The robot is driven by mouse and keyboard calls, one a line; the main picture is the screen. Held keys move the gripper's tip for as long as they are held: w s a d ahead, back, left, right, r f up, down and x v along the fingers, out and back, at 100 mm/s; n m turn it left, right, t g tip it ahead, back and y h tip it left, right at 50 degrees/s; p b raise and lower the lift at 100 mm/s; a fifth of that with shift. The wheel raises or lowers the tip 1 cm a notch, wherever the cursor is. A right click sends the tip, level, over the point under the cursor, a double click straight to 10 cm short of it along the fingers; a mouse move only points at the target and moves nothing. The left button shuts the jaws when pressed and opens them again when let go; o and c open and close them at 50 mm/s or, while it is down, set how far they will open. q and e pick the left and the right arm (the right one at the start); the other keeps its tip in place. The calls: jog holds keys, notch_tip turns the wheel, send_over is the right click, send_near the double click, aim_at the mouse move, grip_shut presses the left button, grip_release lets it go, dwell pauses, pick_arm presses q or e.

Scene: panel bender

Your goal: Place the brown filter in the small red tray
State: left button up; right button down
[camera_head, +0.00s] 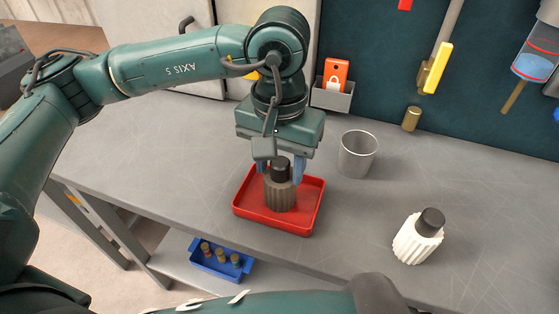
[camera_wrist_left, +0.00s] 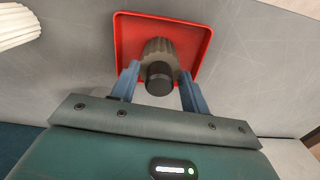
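The brown filter (camera_head: 280,194), a ribbed cylinder with a black cap, stands upright within the small red tray (camera_head: 241,212). My left gripper (camera_head: 281,178) points down over it, with one blue finger on each side of the filter's upper part. In the left wrist view, the filter (camera_wrist_left: 158,48) sits between the two fingertips (camera_wrist_left: 159,70), inside the red tray (camera_wrist_left: 205,45). The fingers are very close to its sides; I cannot tell whether they touch it. My right gripper is not in view.
A white ribbed filter with a black cap (camera_head: 417,240) stands to the right on the grey table (camera_head: 350,225). A metal cup (camera_head: 357,155) stands behind the tray's right side. A blue bin (camera_head: 221,262) with small brass parts is on a lower shelf. Tools hang on the back panel (camera_head: 390,75).

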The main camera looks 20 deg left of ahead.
pick_arm(q)
jog(key=shift+o, duration=0.2)
notch_tip(320, 180, up, 12)
jog(key=shift+r, duration=0.2)
dwell(0.3)
dwell(0.4)
